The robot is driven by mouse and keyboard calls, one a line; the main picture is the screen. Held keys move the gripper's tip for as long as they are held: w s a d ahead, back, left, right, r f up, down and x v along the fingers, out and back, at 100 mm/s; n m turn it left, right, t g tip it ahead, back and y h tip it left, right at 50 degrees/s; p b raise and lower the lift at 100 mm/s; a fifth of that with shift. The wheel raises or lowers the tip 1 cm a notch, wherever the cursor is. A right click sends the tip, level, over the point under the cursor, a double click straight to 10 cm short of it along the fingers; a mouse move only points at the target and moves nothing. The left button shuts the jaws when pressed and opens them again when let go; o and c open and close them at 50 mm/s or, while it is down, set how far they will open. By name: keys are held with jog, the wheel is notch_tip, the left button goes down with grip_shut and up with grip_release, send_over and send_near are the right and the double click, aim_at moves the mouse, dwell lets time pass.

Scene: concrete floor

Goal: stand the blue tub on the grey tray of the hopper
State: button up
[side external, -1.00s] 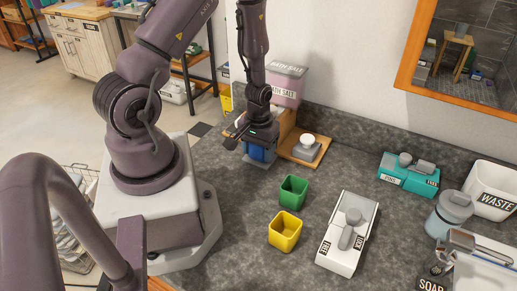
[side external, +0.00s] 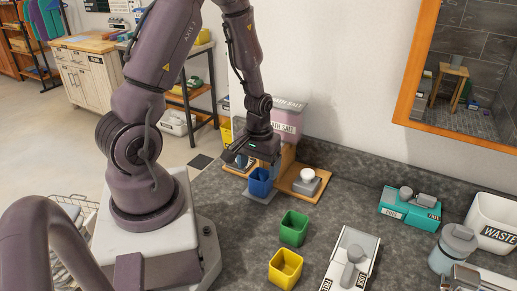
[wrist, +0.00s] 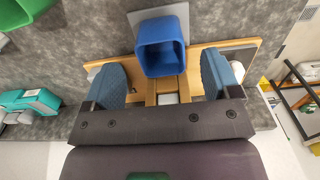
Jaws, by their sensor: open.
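The blue tub (side external: 261,184) stands upright on the grey tray (side external: 259,197) at the foot of the hopper (side external: 287,119), a pinkish bin marked BATH SALT on a wooden stand. In the wrist view the tub (wrist: 162,50) shows its open top, and a corner of the grey tray (wrist: 139,17) sticks out beside it. My gripper (side external: 257,162) is above and behind the tub, near the wooden stand. In the wrist view my gripper (wrist: 161,82) is open, its two blue pads wide apart and clear of the tub. The hopper's lower part is partly hidden by my gripper.
A green tub (side external: 293,228) and a yellow tub (side external: 285,268) stand in front on the grey counter. A white knob on a grey base (side external: 307,182) sits on a wooden board to the right. A white switch box (side external: 350,262) and a teal one (side external: 410,206) lie further right.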

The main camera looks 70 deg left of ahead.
jog(key=w+d+r+m+t, duration=0.15)
jog(key=d+r, duration=0.25)
jog(key=r, duration=0.5)
jog(key=d+r+m+t, duration=0.1)
jog(key=d+r+m, duration=0.25)
jog(key=r, duration=0.65)
jog(key=s+d+r+m+t, duration=0.3)
jog(key=s+d+r+m, duration=0.1)
jog(key=s+d+r, duration=0.2)
notch_tip(320, 180, up, 2)
jog(key=shift+s+d+r, duration=0.1)
jog(key=shift+s+d, duration=0.2)
jog(key=shift+d, duration=0.35)
